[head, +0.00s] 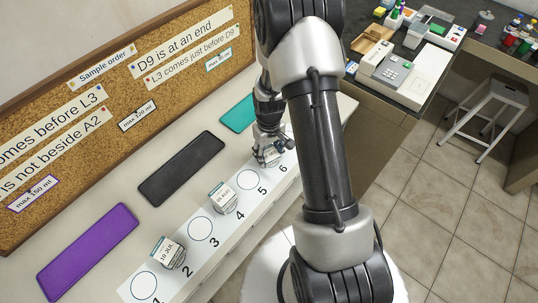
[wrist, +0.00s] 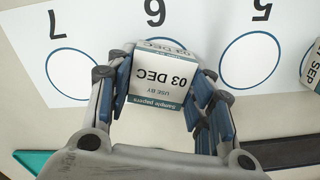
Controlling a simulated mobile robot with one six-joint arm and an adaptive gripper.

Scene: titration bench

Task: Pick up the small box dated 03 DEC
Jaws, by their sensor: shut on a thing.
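The small white box marked "USE BY 03 DEC" (wrist: 162,78) is between the fingers of my gripper (wrist: 160,95) in the wrist view. Its lettering appears upside down, with a teal band reading "Sample papers". The fingers are shut on its two sides. The box is by the number 6 on the white strip and hides the circle there. In the head view my gripper (head: 269,154) is at the far end of the strip, and its fingers partly cover the box (head: 272,158). I cannot tell whether the box still touches the strip.
The numbered white strip (head: 200,258) has another box (head: 223,197) at 4 and one marked 10 JUL (head: 167,253) at 2. Circles 1, 3 and 5 are empty. Purple (head: 88,250), black (head: 182,168) and teal (head: 238,113) mats lie along the corkboard (head: 120,80).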

